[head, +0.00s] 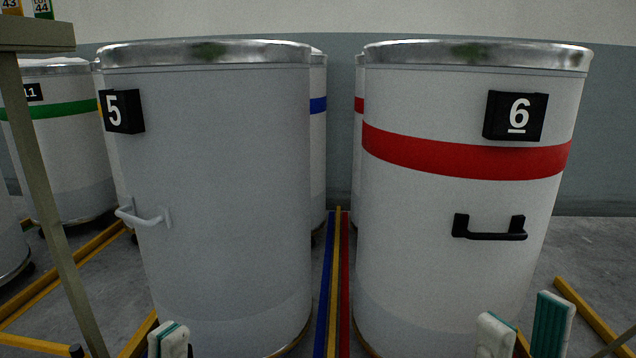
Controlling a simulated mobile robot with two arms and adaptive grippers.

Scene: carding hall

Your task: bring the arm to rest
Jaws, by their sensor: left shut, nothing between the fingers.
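My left gripper (169,340) shows at the bottom left edge, in front of the lower part of can 5. Its pale, green-edged fingertips are together with nothing between them. My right gripper (524,333) shows at the bottom right, in front of the lower part of can 6. Its two fingertips stand apart with a gap between them, and I see nothing held there. The arms behind both grippers are below the picture and hidden.
A large grey can marked 5 (215,190) and a white, red-banded can marked 6 (450,230) stand close ahead. Blue, yellow and red floor rails (333,285) run between them. A green-banded can (65,150) stands left, behind a table leg (50,200).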

